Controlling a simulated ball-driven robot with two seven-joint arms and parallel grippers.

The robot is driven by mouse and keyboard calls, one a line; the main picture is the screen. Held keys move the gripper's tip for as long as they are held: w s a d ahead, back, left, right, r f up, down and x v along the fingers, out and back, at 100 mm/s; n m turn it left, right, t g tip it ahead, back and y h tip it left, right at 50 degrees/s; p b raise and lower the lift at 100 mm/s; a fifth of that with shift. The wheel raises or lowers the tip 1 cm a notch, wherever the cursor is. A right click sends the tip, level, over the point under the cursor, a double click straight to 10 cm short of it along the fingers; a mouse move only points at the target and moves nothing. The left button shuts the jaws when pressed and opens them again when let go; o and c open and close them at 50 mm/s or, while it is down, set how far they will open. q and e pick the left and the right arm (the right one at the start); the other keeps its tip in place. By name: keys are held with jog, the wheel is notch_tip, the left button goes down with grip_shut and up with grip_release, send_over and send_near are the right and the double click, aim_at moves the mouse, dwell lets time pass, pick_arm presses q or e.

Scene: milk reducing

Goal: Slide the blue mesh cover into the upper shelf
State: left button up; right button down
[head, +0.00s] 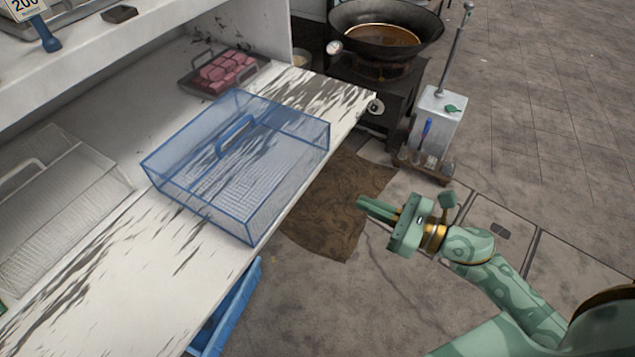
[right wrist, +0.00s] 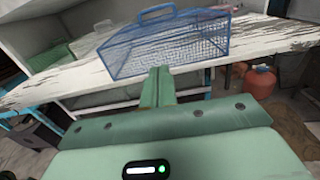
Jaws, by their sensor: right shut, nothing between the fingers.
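The blue mesh cover (head: 290,165) rests on the white worn shelf (head: 120,235), with its blue handle on top. Its front right corner reaches the shelf's front edge, and part of it may overhang. My right gripper (head: 368,208) is shut and empty, out in front of the shelf to the right of the cover and apart from it. In the right wrist view, the shut fingers (right wrist: 161,82) point toward the cover (right wrist: 165,45), which sits on the shelf edge ahead. My left gripper does not show.
A white mesh cover (head: 60,190) stands on the shelf to the left. A tray of pink meat (head: 222,72) lies behind the blue cover. A wok (head: 385,35) on a stove and a metal container (head: 435,120) stand at the right. A blue crate (head: 225,310) is below the shelf.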

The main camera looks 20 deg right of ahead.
aim_at(294, 172)
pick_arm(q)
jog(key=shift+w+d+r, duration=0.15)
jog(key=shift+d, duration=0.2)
pick_arm(e)
jog(key=x, duration=1.4)
jog(key=shift+a, duration=0.1)
